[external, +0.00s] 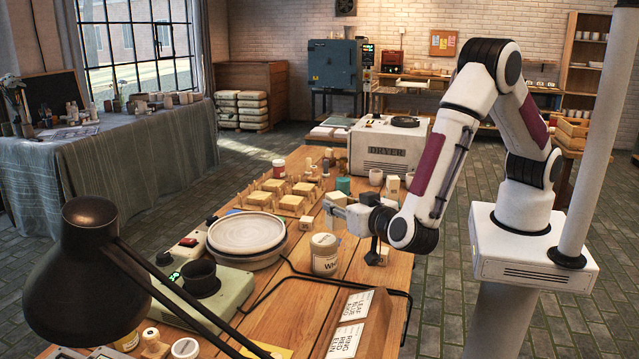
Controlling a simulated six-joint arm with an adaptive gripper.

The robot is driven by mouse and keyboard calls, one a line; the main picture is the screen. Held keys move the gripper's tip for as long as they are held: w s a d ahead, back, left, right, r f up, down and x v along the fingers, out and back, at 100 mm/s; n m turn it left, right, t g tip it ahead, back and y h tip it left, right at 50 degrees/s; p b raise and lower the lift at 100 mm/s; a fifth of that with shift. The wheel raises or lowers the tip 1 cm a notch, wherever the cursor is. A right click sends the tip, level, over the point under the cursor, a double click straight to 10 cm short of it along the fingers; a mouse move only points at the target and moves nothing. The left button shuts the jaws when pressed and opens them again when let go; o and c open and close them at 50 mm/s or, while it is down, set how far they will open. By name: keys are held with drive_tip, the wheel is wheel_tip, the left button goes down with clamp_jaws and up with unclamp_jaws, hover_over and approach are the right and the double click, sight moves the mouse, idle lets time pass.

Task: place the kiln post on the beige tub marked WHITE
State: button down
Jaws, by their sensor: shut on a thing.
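The beige tub marked WHITE (324,262) stands upright on the wooden table, with a pale lid and a label that reads "Wh..." on its side. My gripper (335,212) is above and just behind the tub, reaching in from the right, and is shut. A small beige block, which looks like the kiln post (338,198), shows at its fingertips, apart from the tub's lid. The fingers and the small scale hide the exact grip.
A banding wheel with a plate (245,236) stands left of the tub. Wooden stands (290,203) and the white dryer (388,150) are farther back. A black lamp (95,275) fills the front left.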

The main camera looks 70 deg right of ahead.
sight(340, 219)
drive_tip(key=shift+f, duration=1.85)
drive_tip(key=c, duration=1.6)
unclamp_jaws()
drive_tip(key=shift+f, duration=0.15)
drive_tip(key=shift+r+v, duration=0.2)
drive_tip(key=shift+v, duration=5.85)
drive_tip(key=shift+w, duration=0.1)
